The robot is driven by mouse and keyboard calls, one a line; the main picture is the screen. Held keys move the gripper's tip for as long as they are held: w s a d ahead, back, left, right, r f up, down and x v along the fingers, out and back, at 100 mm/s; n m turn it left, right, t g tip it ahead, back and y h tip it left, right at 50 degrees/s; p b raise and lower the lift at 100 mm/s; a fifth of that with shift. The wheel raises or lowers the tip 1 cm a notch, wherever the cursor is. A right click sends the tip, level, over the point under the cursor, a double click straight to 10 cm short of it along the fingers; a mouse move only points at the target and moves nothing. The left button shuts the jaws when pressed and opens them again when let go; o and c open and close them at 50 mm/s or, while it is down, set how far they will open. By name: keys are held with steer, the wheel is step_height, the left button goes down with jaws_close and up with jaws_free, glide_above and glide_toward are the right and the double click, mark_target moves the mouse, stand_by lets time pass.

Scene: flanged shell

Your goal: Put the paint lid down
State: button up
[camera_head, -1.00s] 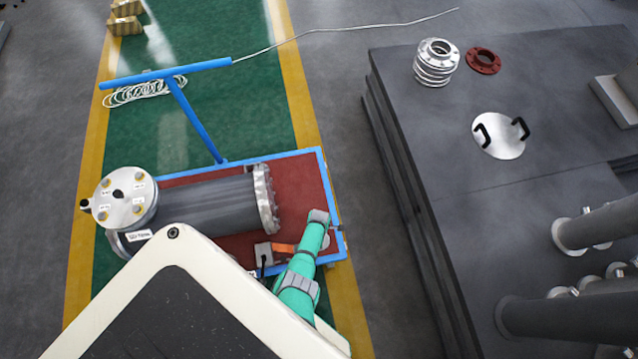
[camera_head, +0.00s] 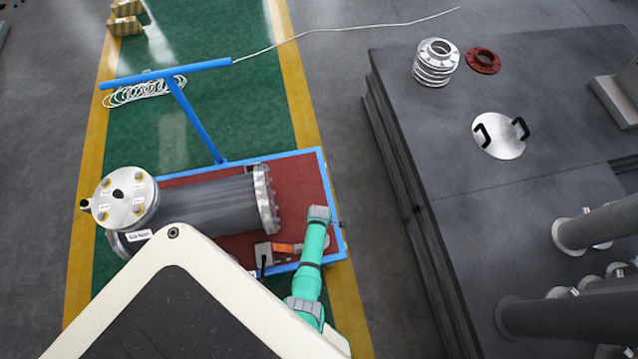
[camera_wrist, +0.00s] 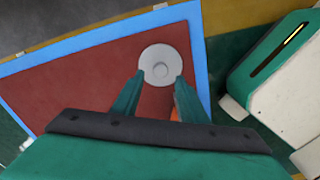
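The paint lid (camera_wrist: 160,65) is a round, light grey disc with a small raised centre, seen in the wrist view above the red cart bed. My gripper (camera_wrist: 160,74) has its two green fingers at opposite edges of the lid and appears to hold it across its width. The gap between lid and bed is hard to judge.
The blue-framed cart's red bed (camera_head: 304,180) carries a large grey cylinder (camera_head: 215,205) and an orange item (camera_head: 284,248). The bed right of the cylinder is clear. A dark table (camera_head: 560,80) at right holds a handled disc (camera_head: 498,136), a metal bellows (camera_head: 436,62) and a red flange (camera_head: 483,61).

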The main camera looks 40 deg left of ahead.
step_height(320, 180, up, 8)
steer(key=w+d+r+m+t, duration=0.1)
steer(key=w+d+m+t, duration=0.15)
steer(key=d, duration=0.45)
steer(key=w+d+r+m+t, duration=0.1)
steer(key=w+d+r+m, duration=0.15)
steer(key=d, duration=0.45)
steer(key=s+d+r+m+t, duration=0.25)
steer(key=d+r, duration=0.25)
steer(key=d, duration=0.4)
steer(key=s+d+r+m+t+y, duration=0.2)
steer(key=s+r+m+t, duration=0.4)
steer(key=s+r, duration=0.7)
steer(key=s+a+r+m+t+h, duration=0.1)
steer(key=r+m, duration=0.4)
steer(key=r, duration=0.6)
steer(key=s+a+r+m+t+h, duration=0.1)
steer(key=r+m, duration=0.4)
steer(key=r, duration=0.7)
steer(key=s+a+t, duration=0.1)
steer(key=s, duration=0.1)
steer(key=shift+s+a+r, duration=0.15)
steer(key=shift+s+a, duration=0.2)
steer(key=shift+a, duration=0.05)
